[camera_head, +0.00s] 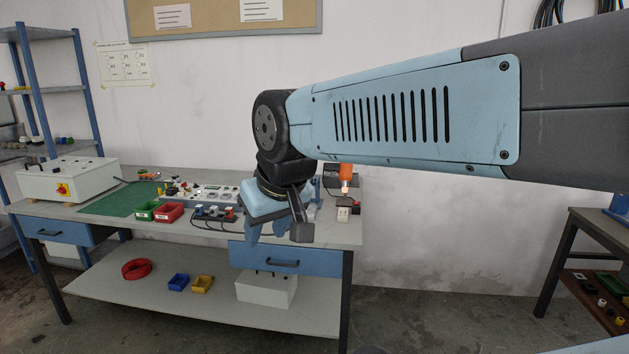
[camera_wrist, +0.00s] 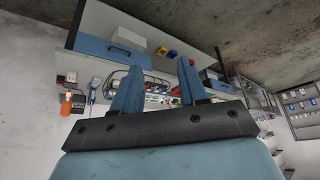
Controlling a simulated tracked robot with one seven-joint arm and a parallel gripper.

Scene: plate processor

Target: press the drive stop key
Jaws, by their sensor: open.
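A light control panel (camera_head: 208,192) with small displays and keys sits on the workbench, left of my gripper. The drive stop key is too small to make out among its controls. My gripper (camera_head: 266,231) is open and empty, hanging at the bench's front edge above the blue drawer. In the wrist view my gripper (camera_wrist: 159,68) shows two blue fingers apart, with nothing between them. Part of the panel (camera_wrist: 158,98) shows beyond the fingers there, partly hidden by them. My arm reaches in from the right and hides part of the bench's back right.
The workbench (camera_head: 335,232) also holds a white box (camera_head: 68,180) with a red and yellow switch, a green mat (camera_head: 118,200), a green bin (camera_head: 146,211), a red bin (camera_head: 169,212) and cabled plugs (camera_head: 214,212). An orange-topped item (camera_head: 346,172) stands at the right end.

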